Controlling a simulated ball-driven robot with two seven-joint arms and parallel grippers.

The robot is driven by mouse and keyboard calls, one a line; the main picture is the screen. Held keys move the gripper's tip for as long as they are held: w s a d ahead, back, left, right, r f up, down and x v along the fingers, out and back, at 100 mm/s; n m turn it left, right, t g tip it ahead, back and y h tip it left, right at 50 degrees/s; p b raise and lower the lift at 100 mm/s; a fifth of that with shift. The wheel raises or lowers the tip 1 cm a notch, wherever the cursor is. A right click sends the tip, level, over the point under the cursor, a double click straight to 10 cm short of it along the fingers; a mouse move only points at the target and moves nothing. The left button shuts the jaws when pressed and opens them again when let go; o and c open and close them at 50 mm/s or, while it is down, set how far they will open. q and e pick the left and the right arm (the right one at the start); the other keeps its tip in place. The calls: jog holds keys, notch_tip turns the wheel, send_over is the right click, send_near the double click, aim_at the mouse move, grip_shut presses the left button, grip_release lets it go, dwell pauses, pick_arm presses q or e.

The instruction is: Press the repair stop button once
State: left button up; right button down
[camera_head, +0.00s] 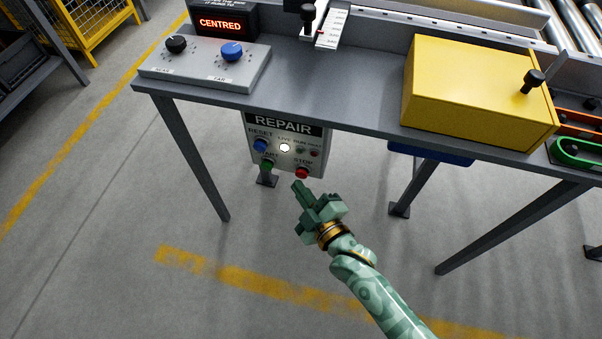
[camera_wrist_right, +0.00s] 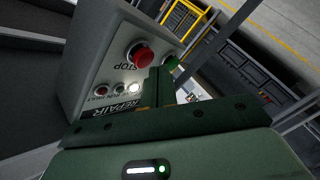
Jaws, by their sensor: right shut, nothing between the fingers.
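The repair panel (camera_head: 285,160) is a grey box under the table's front edge, headed REPAIR. Its red stop button (camera_head: 302,172) is at the lower right, with a green button (camera_head: 267,164) to its left and a blue reset button (camera_head: 261,146) above that. A white lamp (camera_head: 285,147) is lit. My right gripper (camera_head: 299,187) is shut and empty, its tips just below the stop button in the head view. In the right wrist view, the stop button (camera_wrist_right: 140,55) stands out beside the shut fingers (camera_wrist_right: 161,88); contact cannot be told. My left gripper is not in view.
The grey table (camera_head: 330,85) carries a knob box (camera_head: 205,65) with black and blue knobs, a CENTRED display (camera_head: 222,22) and a yellow box (camera_head: 470,90). Its legs stand either side of the panel. The floor in front is clear.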

jog(key=shift+s, duration=0.1)
jog(key=s, duration=0.1)
jog(key=s+a+p, duration=0.1)
jog(key=s, duration=0.2)
jog(key=shift+s+a, duration=0.3)
jog(key=shift+s, duration=0.1)
dwell(0.9)
